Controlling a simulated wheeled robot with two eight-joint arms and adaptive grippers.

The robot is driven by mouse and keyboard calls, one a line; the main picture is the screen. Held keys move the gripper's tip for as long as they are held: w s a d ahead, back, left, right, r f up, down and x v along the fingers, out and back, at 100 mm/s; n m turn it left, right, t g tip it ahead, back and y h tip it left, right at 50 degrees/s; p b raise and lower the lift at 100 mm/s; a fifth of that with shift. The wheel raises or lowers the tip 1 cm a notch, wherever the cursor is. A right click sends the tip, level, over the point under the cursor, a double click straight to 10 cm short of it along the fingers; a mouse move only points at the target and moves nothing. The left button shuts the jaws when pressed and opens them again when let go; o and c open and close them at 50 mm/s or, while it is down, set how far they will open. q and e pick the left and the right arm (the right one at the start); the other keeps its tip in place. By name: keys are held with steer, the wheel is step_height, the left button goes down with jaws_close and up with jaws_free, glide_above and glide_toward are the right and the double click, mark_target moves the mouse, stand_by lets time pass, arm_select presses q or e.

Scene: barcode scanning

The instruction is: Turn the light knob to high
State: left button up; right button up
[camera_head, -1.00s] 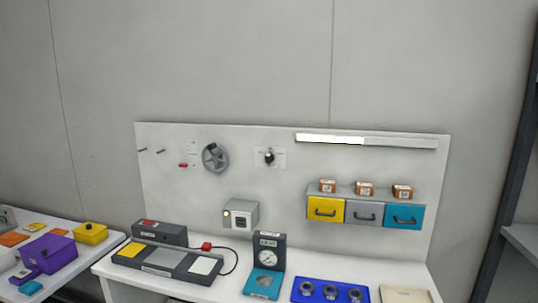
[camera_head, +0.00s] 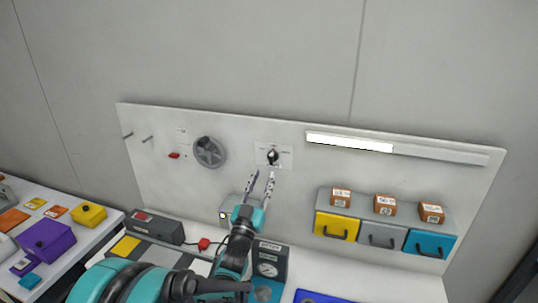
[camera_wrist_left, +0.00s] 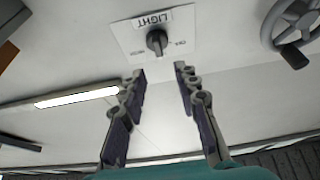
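The light knob (camera_head: 272,157) is a small black knob on a white plate (camera_head: 286,151) on the upright panel. In the left wrist view the knob (camera_wrist_left: 157,41) sits on its plate marked LIGHT (camera_wrist_left: 130,32), which appears upside down. My left gripper (camera_head: 262,176) is raised just below the knob in the head view. Its two fingers are apart with nothing between them. In the left wrist view the open fingertips (camera_wrist_left: 160,71) point toward the knob, with a gap between them and it. My right gripper is not in view.
A lit light bar (camera_head: 350,142) is at the panel's upper right. A grey handwheel (camera_head: 209,153) is left of the knob. Yellow (camera_head: 335,227), grey and teal drawers with small boxes on top are at the right. Devices stand on the bench below my left arm.

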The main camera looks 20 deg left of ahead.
mark_target(270, 157)
arm_select(q)
steer(key=x, duration=0.7)
steer(key=shift+w, duration=0.3)
jaws_close()
